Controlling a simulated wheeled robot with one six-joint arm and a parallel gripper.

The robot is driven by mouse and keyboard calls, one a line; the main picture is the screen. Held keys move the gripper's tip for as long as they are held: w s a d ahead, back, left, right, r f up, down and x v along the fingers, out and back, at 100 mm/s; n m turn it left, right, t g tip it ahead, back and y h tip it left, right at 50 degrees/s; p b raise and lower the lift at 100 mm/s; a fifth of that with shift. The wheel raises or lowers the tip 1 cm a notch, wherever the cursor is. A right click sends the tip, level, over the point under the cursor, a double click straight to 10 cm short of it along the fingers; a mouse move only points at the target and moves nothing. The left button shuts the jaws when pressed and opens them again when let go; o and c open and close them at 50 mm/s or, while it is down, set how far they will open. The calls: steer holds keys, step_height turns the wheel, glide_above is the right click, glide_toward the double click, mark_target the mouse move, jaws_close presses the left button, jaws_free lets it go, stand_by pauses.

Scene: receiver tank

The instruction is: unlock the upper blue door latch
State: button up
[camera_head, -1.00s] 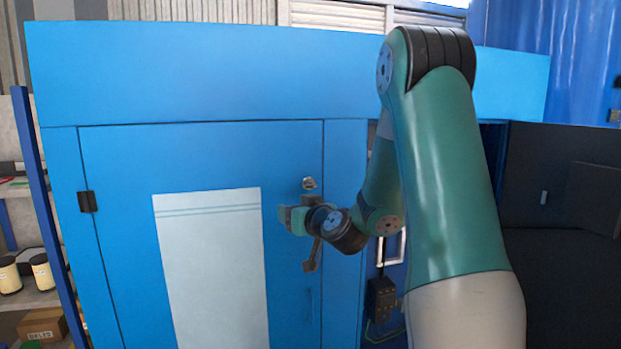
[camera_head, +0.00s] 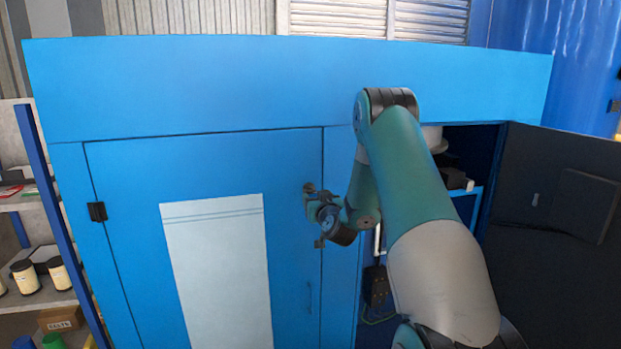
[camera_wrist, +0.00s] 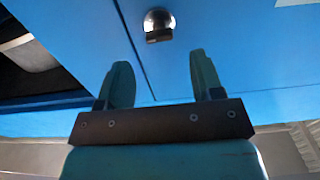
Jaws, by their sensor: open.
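The upper latch (camera_wrist: 158,22) shows in the wrist view as a round shiny disc with a dark tab, on the blue door close to its seam. My gripper (camera_wrist: 160,66) is open and empty, its two fingers spread with the latch ahead of and between their tips. A gap shows between the fingertips and the latch. In the head view the upper latch (camera_head: 309,187) is small and partly covered by my gripper (camera_head: 308,201), which is right at the door's right edge. A lower latch (camera_head: 319,244) shows just below my wrist. The blue door (camera_head: 130,230) is shut.
A dark cabinet door (camera_head: 555,230) stands open at the right, with equipment inside the opening. A pale panel (camera_head: 215,260) is on the blue door, and a slim handle (camera_head: 309,297) lies low on it. Shelves with jars (camera_head: 25,277) stand at the left.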

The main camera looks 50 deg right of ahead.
mark_target(312, 192)
steer(key=p+x, duration=0.3)
steer(key=x, duration=0.2)
steer(key=shift+w+r+p, duration=0.15)
steer(key=shift+r+p, duration=0.05)
steer(key=shift+p, duration=0.2)
steer(key=shift+p+x, duration=0.3)
steer(key=shift+x, duration=0.5)
steer(key=shift+f, duration=0.25)
steer(key=c, duration=0.9)
